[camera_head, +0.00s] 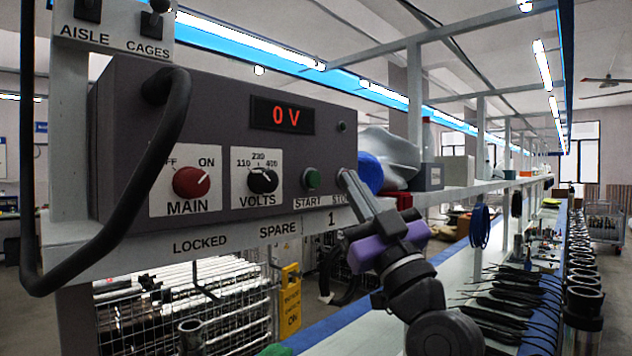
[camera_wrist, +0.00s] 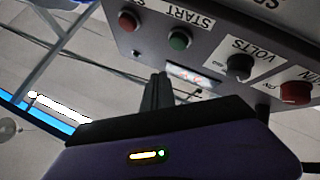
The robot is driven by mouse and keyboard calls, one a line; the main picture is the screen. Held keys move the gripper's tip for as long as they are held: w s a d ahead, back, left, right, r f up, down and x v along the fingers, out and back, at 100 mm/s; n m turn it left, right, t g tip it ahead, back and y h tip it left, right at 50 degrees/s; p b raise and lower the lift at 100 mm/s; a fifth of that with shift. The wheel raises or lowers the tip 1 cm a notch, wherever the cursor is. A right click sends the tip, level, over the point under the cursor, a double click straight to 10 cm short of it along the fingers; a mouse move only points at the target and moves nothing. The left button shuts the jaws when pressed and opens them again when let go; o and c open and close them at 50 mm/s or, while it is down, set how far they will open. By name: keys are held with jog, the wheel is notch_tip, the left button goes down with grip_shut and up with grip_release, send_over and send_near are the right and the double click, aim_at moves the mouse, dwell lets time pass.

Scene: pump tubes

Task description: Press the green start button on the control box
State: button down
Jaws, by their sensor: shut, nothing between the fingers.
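The control box (camera_head: 230,110) is dark grey, with a red "0 V" display (camera_head: 282,116). The green start button (camera_head: 312,179) sits above the START label, at the right of its front. In the wrist view the green button (camera_wrist: 179,39) shows tilted, beside the red stop button (camera_wrist: 128,20). My gripper (camera_head: 346,176) is shut and empty. Its fingertips appear just right of the green button in the head view and hide the stop button there. In the wrist view the fingertips (camera_wrist: 159,78) appear below the green button, apart from it in the picture. Contact is not visible.
The red MAIN knob (camera_head: 191,181) points toward ON. The black VOLTS knob (camera_head: 263,180) is between it and the green button. A black cable (camera_head: 150,185) hangs at the left. The shelf to the right holds a blue object (camera_head: 370,172) and a grey box (camera_head: 428,177).

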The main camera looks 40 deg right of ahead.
aim_at(318, 171)
jog(key=shift+w+a+b, duration=0.1)
jog(key=shift+w+b, duration=0.2)
jog(key=shift+w, duration=1.65)
jog(key=shift+w, duration=0.15)
dwell(0.5)
jog(key=shift+w, duration=0.25)
jog(key=shift+w+b, duration=0.35)
jog(key=shift+w, duration=0.3)
dwell(0.8)
jog(key=shift+s, duration=1.05)
jog(key=shift+s, duration=2.5)
